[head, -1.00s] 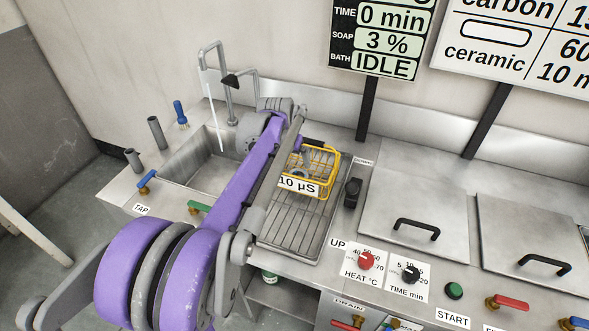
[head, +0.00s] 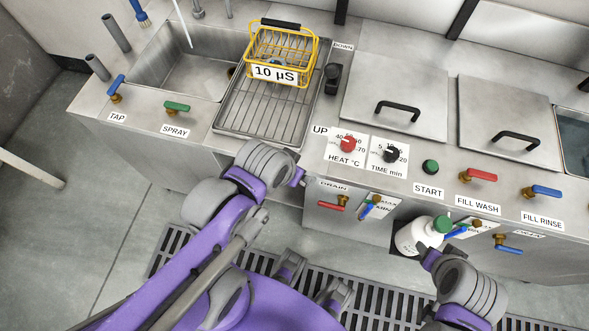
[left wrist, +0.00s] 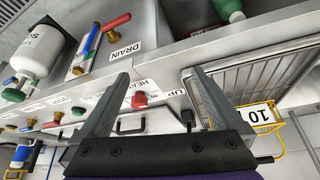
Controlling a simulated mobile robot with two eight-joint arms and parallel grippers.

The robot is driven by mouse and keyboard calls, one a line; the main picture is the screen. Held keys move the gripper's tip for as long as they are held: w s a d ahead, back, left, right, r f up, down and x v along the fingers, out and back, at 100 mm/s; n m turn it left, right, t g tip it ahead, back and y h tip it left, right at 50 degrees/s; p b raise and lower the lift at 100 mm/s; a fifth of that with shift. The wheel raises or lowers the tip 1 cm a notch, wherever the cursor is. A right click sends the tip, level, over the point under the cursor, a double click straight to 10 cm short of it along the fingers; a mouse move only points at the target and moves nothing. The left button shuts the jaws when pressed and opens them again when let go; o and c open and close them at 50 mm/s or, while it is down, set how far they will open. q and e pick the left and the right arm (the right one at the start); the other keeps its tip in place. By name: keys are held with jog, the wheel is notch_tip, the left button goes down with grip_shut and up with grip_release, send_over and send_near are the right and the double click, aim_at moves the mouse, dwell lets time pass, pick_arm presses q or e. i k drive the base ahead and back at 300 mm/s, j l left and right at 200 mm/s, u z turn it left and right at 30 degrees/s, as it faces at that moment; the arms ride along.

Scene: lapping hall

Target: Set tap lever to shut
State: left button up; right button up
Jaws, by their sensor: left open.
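The blue tap lever (head: 116,84) is on the counter's front left above the TAP label (head: 117,117), slanting on its brass valve. A white stream of water (head: 187,28) falls into the sink (head: 160,68). My left gripper (head: 303,178) is in front of the counter edge near the DRAIN panel, well right of the lever and apart from it. In the left wrist view its two fingers (left wrist: 158,76) are spread with nothing between them; the tap lever is not clearly visible there. My right gripper (head: 432,258) is beside a white bottle (head: 412,237); its jaws are hidden.
The green spray lever (head: 177,107) is right of the tap lever. A yellow wire basket (head: 265,38) with a 10 µS label sits on the draining rack (head: 250,116). Knobs and valves line the counter front. Two grey tubes (head: 116,33) and a blue brush (head: 139,12) stand at left.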

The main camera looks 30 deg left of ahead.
aim_at(112, 91)
jog(key=u, duration=2.55)
jog(key=i+u, duration=0.25)
jog(key=u, duration=0.15)
jog(key=i+u, duration=0.2)
jog(key=u, duration=0.25)
jog(key=i+l+u, duration=0.15)
jog(key=u, duration=0.25)
jog(key=i+l, duration=0.05)
